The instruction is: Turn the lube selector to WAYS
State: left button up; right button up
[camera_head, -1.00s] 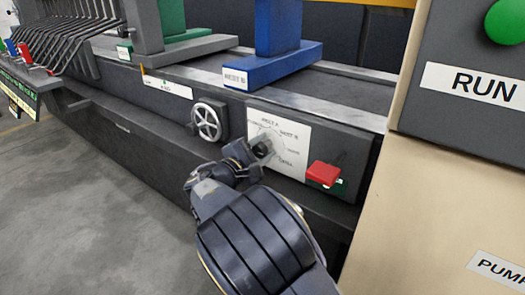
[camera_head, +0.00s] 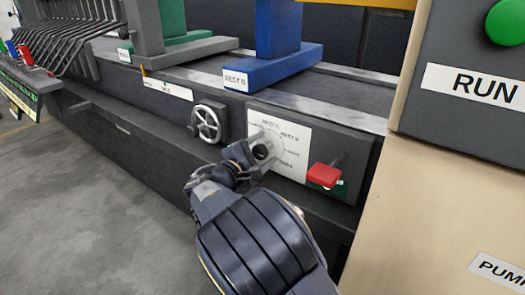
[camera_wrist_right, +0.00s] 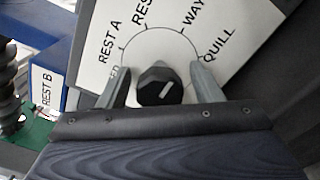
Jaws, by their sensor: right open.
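The lube selector is a black knob (camera_wrist_right: 157,87) with a white pointer line on a white dial plate (camera_head: 285,141). In the right wrist view the plate reads REST A, a partly cut RES label, WAY cut at the edge, and QUILL; another label is mostly hidden behind the left finger. The pointer line slants up and right, toward the WAYS and QUILL side; its exact mark I cannot tell. My right gripper (camera_wrist_right: 160,69) is open, with one finger on each side of the knob and a gap on both sides. It shows at the dial in the head view (camera_head: 261,152). My left gripper is out of view.
Blue (camera_head: 272,65) and green (camera_head: 180,47) rests stand on the bed above. A beige cabinet (camera_head: 450,190) stands close at the right.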

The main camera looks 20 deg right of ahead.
aim_at(258, 155)
jog(key=p+v, duration=0.2)
jog(key=v, duration=0.5)
jog(key=shift+r, duration=0.1)
jog(key=shift+s+a+p, duration=0.25)
jog(key=shift+a+p, duration=0.05)
